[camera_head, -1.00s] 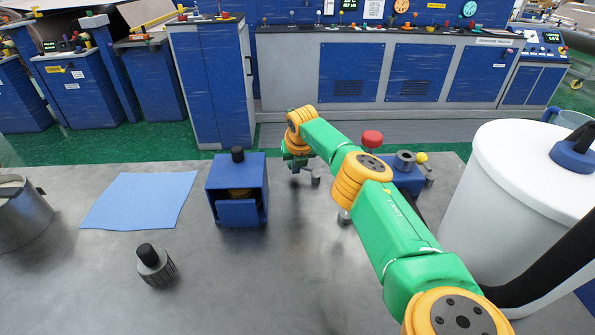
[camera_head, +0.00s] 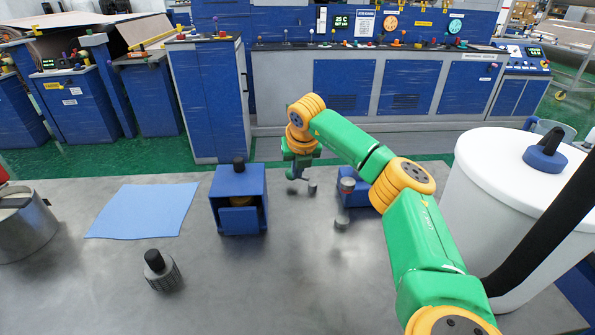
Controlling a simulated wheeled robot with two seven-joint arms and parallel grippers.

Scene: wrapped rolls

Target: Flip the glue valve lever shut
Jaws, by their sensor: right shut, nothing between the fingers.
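The glue valve is most likely the small blue block (camera_head: 353,199) right of centre on the grey table. My right arm passes in front of it and hides much of it. A grey round fitting (camera_head: 347,185) shows at its front. I cannot make out the lever or its position. My right gripper (camera_head: 302,183) hangs fingers down over the table's far part, left of the block and apart from it. It is shut and empty. My left gripper is not in view.
A large white drum (camera_head: 490,180) stands at the right. A blue open-fronted box (camera_head: 239,220), a dark-capped knurled cylinder (camera_head: 162,270), a blue sheet (camera_head: 143,211) and a metal pot (camera_head: 22,235) lie to the left. The front middle of the table (camera_head: 270,290) is bare.

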